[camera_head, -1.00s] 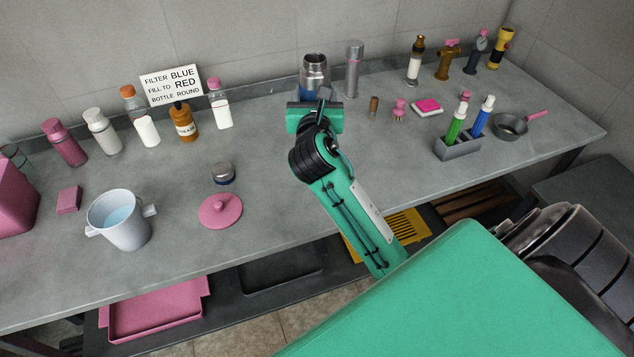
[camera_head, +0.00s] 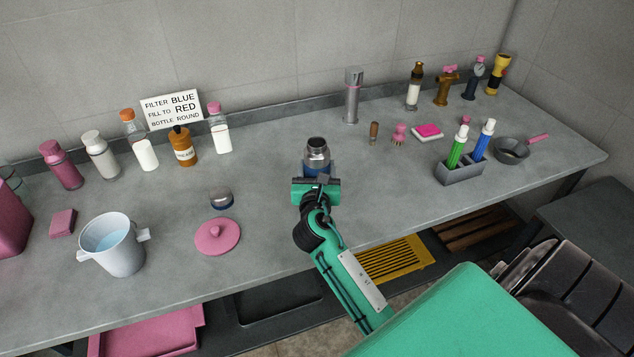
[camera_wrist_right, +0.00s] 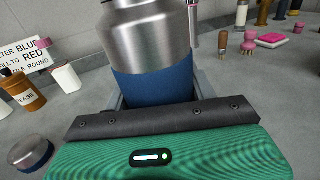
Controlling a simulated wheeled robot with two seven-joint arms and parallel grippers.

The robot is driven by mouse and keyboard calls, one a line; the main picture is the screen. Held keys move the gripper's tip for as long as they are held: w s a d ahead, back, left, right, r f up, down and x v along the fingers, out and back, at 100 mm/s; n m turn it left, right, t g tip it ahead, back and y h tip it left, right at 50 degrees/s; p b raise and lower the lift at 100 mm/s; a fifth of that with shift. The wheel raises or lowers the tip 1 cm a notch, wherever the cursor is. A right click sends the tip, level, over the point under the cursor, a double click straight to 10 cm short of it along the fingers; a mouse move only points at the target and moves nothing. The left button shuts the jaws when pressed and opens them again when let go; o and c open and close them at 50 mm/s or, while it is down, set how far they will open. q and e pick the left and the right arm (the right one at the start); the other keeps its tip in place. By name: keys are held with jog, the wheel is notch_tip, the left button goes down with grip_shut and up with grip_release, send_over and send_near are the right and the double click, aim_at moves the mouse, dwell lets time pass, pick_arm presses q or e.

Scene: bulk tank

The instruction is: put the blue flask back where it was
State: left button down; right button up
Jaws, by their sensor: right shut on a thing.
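The blue flask (camera_head: 317,157), steel on top with a blue band below and an open mouth, is upright over the middle of the counter. It fills the upper middle of the right wrist view (camera_wrist_right: 150,85). My right gripper (camera_head: 316,180) is shut on it around the blue part, from the front side. I cannot tell whether its base touches the counter. A small steel and dark blue cap (camera_head: 221,199) lies on the counter to the left, also in the right wrist view (camera_wrist_right: 30,152). My left gripper is not in view.
Several bottles and a sign (camera_head: 171,95) stand at the back left. A pink lid (camera_head: 217,237) and a white pot (camera_head: 112,245) are at the front left. A grey cylinder (camera_head: 353,97) stands behind right; a bottle holder (camera_head: 458,174) is further right. The counter around the flask is clear.

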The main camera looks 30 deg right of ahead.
notch_tip(320, 180, down, 4)
jog(key=shift+r+b, duration=0.15)
jog(key=shift+b, duration=0.25)
jog(key=shift+f, duration=0.25)
jog(key=o, duration=1.2)
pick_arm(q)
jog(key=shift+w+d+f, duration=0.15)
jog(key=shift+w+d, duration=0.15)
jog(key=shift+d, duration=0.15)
